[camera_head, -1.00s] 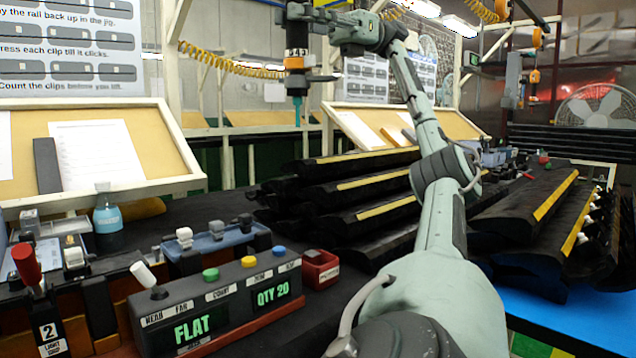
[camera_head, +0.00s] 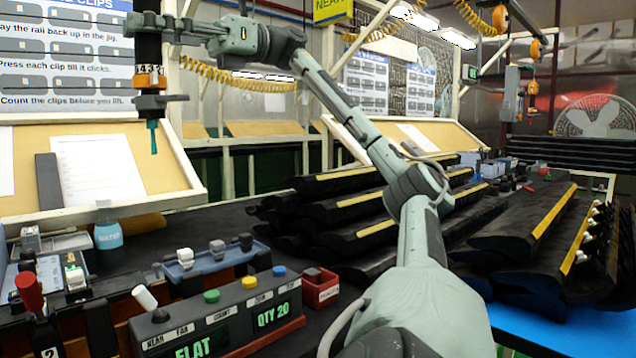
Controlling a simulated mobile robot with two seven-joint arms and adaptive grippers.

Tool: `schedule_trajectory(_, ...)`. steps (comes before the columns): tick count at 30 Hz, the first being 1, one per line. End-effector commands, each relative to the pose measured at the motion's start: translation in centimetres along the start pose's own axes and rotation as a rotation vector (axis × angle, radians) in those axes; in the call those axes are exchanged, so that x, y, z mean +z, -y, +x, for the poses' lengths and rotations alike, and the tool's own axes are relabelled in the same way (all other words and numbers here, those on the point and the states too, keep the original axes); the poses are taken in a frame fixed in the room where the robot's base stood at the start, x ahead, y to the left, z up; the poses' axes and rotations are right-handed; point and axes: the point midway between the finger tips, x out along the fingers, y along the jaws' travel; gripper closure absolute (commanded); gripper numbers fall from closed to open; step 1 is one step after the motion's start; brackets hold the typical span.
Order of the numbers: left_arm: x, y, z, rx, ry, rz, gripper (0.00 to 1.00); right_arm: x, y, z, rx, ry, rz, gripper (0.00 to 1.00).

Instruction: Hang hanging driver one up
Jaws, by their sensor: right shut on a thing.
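A hanging driver (camera_head: 150,85) with a dark body, an orange collar, a number label and a teal bit is at the upper left, upright with the bit pointing down. My right gripper (camera_head: 152,27) is shut on its upper part and holds it in the air in front of the slanted paper board. Another orange driver (camera_head: 533,88) hangs at the back right, apart from my arm. My left gripper is not in view.
A control box (camera_head: 235,325) reading FLAT and QTY 20 stands at the front left. A blue-labelled bottle (camera_head: 107,235) and a red bin (camera_head: 320,290) are near it. Dark trim rails (camera_head: 350,200) with yellow strips are stacked mid-bench. Yellow coiled hoses (camera_head: 235,80) hang behind my arm.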

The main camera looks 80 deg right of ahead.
Motion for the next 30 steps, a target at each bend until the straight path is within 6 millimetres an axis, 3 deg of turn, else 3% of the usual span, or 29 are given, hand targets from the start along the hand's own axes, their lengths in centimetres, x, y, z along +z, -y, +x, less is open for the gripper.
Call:
schedule_trajectory(24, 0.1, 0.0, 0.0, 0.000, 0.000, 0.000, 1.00, -0.2, 3.7, 13.4, 0.000, -0.005, 0.002, 1.00)
schedule_trajectory(30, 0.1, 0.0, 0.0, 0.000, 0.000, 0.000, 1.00, -0.1, 4.2, 15.4, -0.001, -0.001, 0.001, 1.00)
